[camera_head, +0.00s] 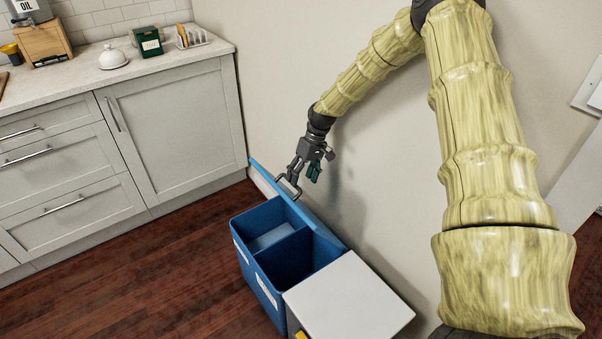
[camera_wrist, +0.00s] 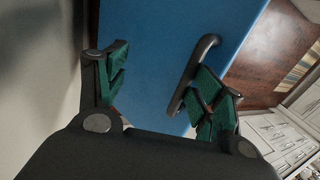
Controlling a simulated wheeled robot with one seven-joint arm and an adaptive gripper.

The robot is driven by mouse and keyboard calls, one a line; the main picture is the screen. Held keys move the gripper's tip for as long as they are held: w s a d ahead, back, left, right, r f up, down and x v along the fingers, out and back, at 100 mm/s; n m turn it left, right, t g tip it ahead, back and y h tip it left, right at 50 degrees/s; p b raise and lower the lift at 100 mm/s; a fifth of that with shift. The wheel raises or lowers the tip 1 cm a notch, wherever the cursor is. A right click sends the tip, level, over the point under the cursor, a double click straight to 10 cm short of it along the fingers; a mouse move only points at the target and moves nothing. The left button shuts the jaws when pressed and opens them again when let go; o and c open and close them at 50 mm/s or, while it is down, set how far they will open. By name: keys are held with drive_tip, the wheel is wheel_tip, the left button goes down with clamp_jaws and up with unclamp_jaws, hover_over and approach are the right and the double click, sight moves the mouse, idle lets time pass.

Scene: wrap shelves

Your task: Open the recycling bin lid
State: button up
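The blue recycling bin (camera_head: 262,277) stands on the floor by the wall, its two compartments visible from above. Its blue lid (camera_head: 318,225) is raised on the wall side, standing steeply up. The lid also fills the middle of the wrist view (camera_wrist: 165,60). A dark handle (camera_head: 286,185) sticks out from the lid; it also shows in the wrist view (camera_wrist: 201,56). My gripper (camera_head: 309,172) is by the handle, between lid and wall. Its green-padded fingers are spread apart in the wrist view (camera_wrist: 160,88). The handle lies close beside the right finger; I cannot tell whether they touch.
A white-topped box (camera_head: 348,298) stands against the bin's near end. Grey cabinets (camera_head: 172,130) with a counter (camera_head: 110,66) holding several kitchen items are at the left. The wall is close behind my gripper. The wooden floor (camera_head: 150,280) left of the bin is clear.

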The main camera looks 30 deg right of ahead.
drive_tip(key=shift+o, duration=0.7)
drive_tip(key=shift+s+d+f, duration=0.2)
drive_tip(key=shift+d+f, duration=0.15)
drive_tip(key=shift+f, duration=0.1)
drive_tip(key=shift+a+r, duration=0.1)
drive_tip(key=shift+r, duration=0.1)
drive_tip(key=shift+c, duration=0.9)
drive_tip(key=shift+s, duration=0.1)
drive_tip(key=shift+c, duration=0.4)
drive_tip(key=shift+r, duration=0.3)
drive_tip(key=shift+c, duration=0.3)
drive_tip(key=v, duration=0.7)
drive_tip(key=shift+w+a+r, duration=0.1)
drive_tip(key=shift+w+r, duration=0.15)
drive_tip(key=shift+w, duration=0.05)
drive_tip(key=shift+c, duration=0.8)
drive_tip(key=shift+c, duration=0.4)
